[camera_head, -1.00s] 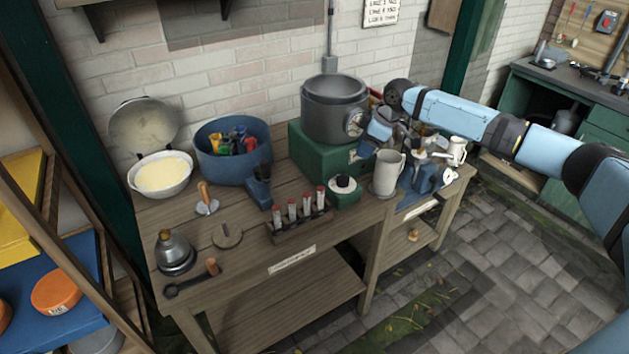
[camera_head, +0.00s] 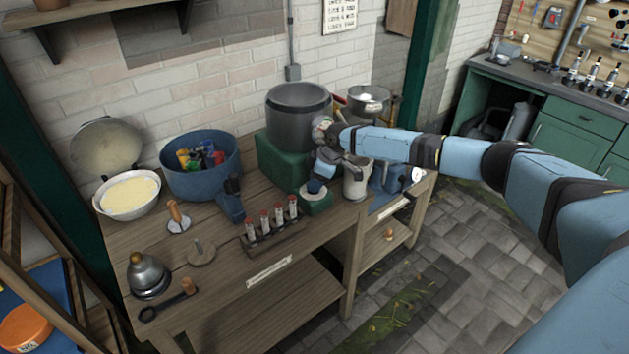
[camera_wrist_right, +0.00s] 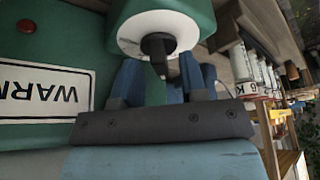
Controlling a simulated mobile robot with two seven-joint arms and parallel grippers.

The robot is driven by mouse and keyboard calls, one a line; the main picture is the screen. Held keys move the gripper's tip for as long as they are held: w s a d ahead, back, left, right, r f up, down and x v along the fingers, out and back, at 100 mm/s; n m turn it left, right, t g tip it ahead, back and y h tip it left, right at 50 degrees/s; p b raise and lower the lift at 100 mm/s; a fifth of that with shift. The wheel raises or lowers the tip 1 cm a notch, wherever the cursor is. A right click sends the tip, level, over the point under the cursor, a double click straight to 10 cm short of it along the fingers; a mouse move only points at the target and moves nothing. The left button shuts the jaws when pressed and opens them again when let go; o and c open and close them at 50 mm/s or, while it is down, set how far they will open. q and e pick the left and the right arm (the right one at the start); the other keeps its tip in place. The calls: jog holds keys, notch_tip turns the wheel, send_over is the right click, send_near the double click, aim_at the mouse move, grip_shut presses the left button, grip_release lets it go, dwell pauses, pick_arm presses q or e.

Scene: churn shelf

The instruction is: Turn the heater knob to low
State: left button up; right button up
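My right gripper (camera_head: 317,183) is right over the dial and hides the knob there. In the right wrist view its blue fingers (camera_wrist_right: 160,75) are apart, one on each side of the knob. I cannot tell whether they touch it. Dial markings are not readable. My left gripper is not in view.
A grey pot (camera_head: 297,117) stands on a green block (camera_head: 279,160) behind the dial box. A grey mug (camera_head: 356,180) is close on the right. A rack of red-topped tubes (camera_head: 272,230) is on the left.

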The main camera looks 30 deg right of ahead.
jog(key=shift+a+f, duration=0.1)
jog(key=shift+f, duration=0.1)
grip_shut()
